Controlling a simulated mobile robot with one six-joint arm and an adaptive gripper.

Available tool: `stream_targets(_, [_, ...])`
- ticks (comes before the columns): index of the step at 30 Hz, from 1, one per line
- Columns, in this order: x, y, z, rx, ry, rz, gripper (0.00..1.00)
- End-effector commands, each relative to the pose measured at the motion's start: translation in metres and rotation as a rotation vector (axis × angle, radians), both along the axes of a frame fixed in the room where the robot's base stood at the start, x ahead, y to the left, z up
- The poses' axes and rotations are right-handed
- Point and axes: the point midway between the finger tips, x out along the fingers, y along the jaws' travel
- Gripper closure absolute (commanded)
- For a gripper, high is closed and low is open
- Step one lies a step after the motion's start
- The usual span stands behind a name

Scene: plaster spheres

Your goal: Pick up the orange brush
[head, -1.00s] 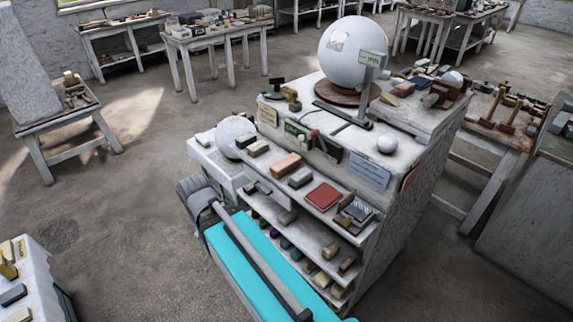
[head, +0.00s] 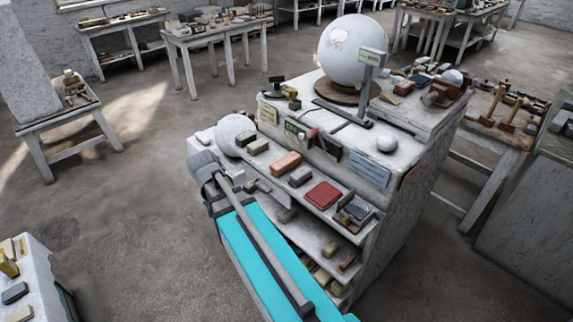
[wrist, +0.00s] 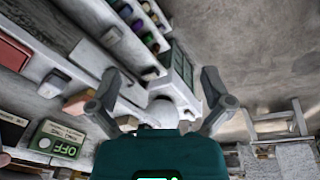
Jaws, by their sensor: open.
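I see no bristles. In the wrist view an orange-brown block (wrist: 76,102) lies to the left of my left finger, which partly covers it. My gripper (head: 238,178) is in front of the stand's left end, to the left of the orange thing and apart from it in the head view. In the wrist view my gripper (wrist: 160,78) has its fingers spread with nothing held between them.
The white stand (head: 392,230) has shelves with several small blocks, a red box (head: 323,195) and a white sphere (head: 235,133) at its left end. A large sphere (head: 353,52) stands on top.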

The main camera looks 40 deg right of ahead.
Motion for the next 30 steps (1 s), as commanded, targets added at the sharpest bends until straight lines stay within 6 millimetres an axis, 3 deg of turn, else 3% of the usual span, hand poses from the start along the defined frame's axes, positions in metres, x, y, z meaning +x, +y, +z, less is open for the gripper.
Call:
stream_targets(1, [0.02,-0.024,0.003,-0.028,-0.022,-0.088,0.0])
stream_targets(6, [0.058,-0.107,0.014,-0.132,-0.12,-0.412,0.0])
stream_targets(12, [0.086,-0.199,0.027,-0.239,-0.247,-0.737,0.0])
stream_targets(15, [0.093,-0.233,0.033,-0.275,-0.299,-0.851,0.0])
stream_targets(21, [0.096,-0.267,0.038,-0.312,-0.358,-0.967,0.0])
stream_targets(30, [0.095,-0.271,0.039,-0.317,-0.366,-0.982,0.0])
